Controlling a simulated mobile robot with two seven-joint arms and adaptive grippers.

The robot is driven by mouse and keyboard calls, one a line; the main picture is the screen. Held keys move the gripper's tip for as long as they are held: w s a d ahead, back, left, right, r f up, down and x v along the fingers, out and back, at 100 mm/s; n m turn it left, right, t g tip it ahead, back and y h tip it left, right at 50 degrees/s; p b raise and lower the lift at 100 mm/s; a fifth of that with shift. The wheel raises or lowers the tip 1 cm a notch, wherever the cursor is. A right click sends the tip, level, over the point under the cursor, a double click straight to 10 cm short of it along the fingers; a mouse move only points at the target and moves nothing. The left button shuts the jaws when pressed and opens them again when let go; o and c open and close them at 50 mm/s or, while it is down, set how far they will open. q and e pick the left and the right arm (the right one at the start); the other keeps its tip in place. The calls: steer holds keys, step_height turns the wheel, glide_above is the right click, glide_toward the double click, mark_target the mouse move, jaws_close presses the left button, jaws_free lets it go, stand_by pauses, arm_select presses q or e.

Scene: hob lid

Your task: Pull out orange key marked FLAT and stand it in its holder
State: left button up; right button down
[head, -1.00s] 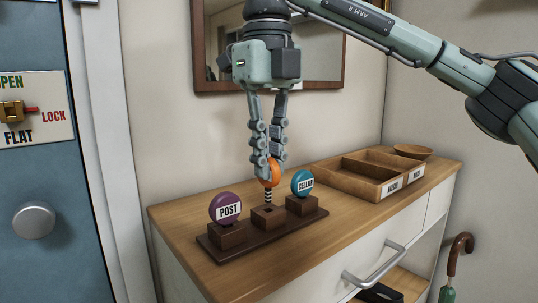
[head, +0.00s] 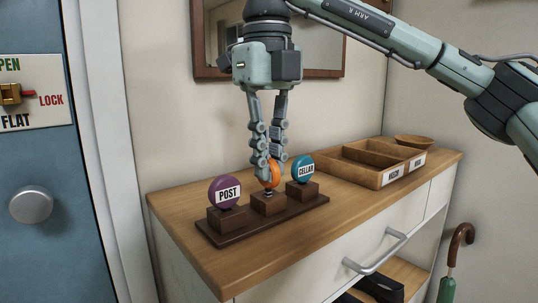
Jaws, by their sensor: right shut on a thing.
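The orange key (head: 269,177) has its round head between the fingers of my right gripper (head: 269,170), which is shut on it. Its striped shaft mostly disappears into the middle block (head: 268,204) of the dark wooden holder (head: 222,237); only a short piece shows above the block. The key looks upright. Its label is hidden by the fingers. The purple POST key (head: 226,191) stands in the left block and the teal CELLAR key (head: 301,169) in the right block. On the blue door at left, a panel (head: 35,90) bears a brass lock with a red pointer beside LOCK. My left gripper does not show.
The holder stands on a wooden cabinet top (head: 190,262). A divided wooden tray (head: 372,163) and a bowl (head: 413,141) stand at the back right. A drawer handle (head: 375,256) juts from the front. An umbrella (head: 455,262) is at right.

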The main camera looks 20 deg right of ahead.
steer(key=shift+f, duration=0.45)
steer(key=c, duration=1.5)
jaws_free()
steer(key=shift+r, duration=0.1)
step_height(320, 180, up, 12)
steer(key=shift+w+f, duration=0.1)
